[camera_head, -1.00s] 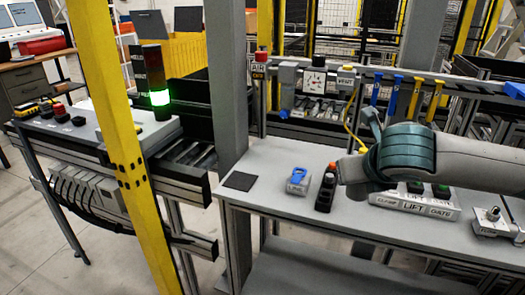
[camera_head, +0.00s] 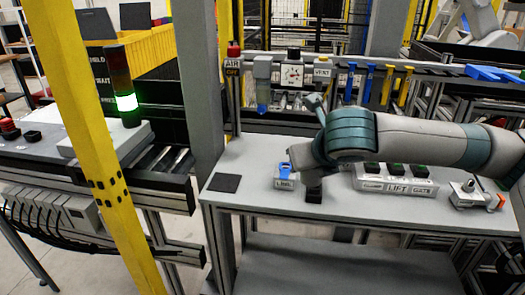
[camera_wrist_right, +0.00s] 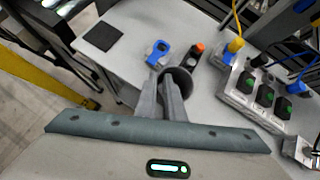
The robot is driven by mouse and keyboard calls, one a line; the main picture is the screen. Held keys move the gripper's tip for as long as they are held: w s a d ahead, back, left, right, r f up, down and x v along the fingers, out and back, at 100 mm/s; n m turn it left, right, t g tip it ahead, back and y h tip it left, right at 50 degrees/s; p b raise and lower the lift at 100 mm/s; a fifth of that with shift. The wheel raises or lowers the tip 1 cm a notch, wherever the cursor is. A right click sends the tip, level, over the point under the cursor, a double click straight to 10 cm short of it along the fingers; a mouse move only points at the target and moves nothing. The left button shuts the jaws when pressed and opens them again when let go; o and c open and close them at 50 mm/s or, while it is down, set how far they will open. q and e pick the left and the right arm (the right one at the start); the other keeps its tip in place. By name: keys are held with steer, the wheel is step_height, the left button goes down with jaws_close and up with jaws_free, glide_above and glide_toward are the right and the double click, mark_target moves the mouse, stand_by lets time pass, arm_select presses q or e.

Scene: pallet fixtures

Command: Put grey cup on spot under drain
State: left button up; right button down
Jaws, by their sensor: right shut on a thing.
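The grey cup (camera_wrist_right: 181,77) shows in the right wrist view as a dark round opening with a grey rim. My right gripper (camera_wrist_right: 172,84) is shut on it, with its fingers at the cup's near side. In the head view my right arm covers the gripper's fingers, and I cannot make out the cup there. My left gripper is not in view.
The grey table (camera_head: 262,215) bears a dark square mat (camera_head: 225,183) at its left, a blue-topped label device (camera_head: 285,177) and a button box (camera_head: 397,178). An orange-topped dark block (camera_wrist_right: 194,55) stands close behind the cup. A grey post (camera_head: 202,90) rises at the table's left.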

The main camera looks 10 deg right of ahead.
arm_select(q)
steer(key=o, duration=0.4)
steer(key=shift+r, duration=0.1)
arm_select(e)
steer(key=a+f+n+g+y+p, duration=0.1)
steer(key=a+f+n+y+p, duration=0.3)
steer(key=a+p, duration=0.95)
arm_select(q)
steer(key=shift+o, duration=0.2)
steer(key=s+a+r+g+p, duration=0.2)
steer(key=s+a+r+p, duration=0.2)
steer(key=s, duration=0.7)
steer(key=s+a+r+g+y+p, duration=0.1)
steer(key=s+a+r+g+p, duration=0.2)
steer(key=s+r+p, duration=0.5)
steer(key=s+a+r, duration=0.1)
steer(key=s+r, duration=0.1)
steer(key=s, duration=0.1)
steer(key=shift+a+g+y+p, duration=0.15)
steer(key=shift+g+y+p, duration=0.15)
arm_select(e)
steer(key=s+a+f+n+g+y, duration=0.1)
steer(key=s+a+f+n+y, duration=0.1)
steer(key=s+a+f+n, duration=0.2)
steer(key=s+a+f, duration=0.2)
steer(key=s+f, duration=0.1)
steer(key=s, duration=0.1)
steer(key=shift+s+n+g, duration=0.3)
